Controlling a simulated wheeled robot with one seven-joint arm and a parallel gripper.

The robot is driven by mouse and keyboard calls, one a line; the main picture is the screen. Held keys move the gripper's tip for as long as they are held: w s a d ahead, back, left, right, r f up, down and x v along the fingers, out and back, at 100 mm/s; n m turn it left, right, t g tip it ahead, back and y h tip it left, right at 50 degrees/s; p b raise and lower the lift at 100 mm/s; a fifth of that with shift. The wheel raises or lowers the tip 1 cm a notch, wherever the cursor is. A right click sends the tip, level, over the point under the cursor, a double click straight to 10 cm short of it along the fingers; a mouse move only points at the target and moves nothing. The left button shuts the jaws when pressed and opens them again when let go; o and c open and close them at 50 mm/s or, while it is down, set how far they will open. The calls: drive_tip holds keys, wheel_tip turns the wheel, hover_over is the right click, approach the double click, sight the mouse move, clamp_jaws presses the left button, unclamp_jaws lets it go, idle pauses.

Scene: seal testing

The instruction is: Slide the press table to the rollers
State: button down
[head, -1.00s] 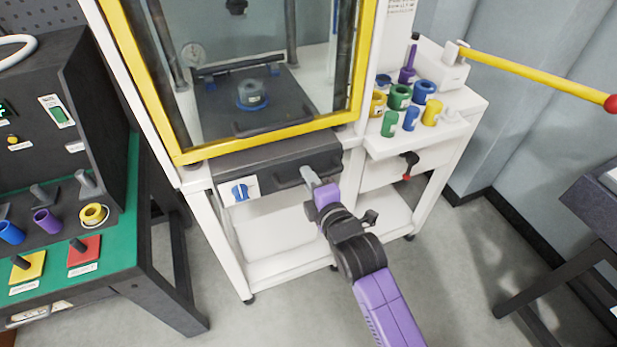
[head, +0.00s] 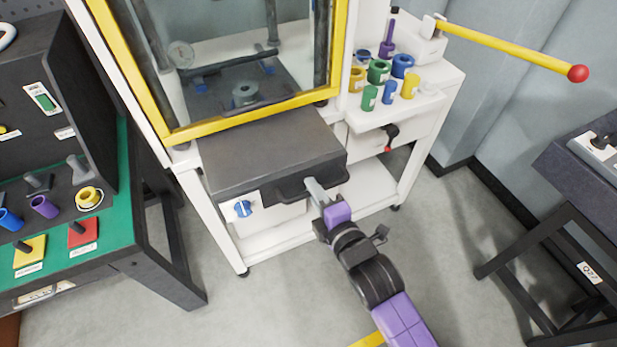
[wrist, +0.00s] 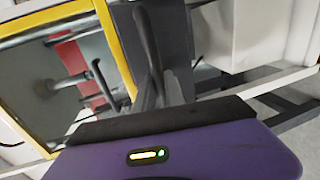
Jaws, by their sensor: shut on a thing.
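The press table (head: 265,150) is a dark grey slab that sticks out under the yellow-framed window of the white press. Its front edge has a dark handle (head: 287,190). My gripper (head: 314,190) is shut on this handle at its right part. A round grey part (head: 245,94) sits inside the press, behind the window. I cannot make out any rollers.
The yellow window frame (head: 255,118) stands over the table. A green-topped bench (head: 110,205) is at left. Floor in front is clear.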

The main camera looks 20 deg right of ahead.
drive_tip(key=shift+s+f, duration=0.15)
drive_tip(key=shift+s, duration=0.2)
drive_tip(key=c, duration=1.4)
unclamp_jaws()
drive_tip(key=v, duration=0.7)
drive_tip(key=shift+s+b, duration=0.35)
drive_tip(key=shift+b, duration=0.05)
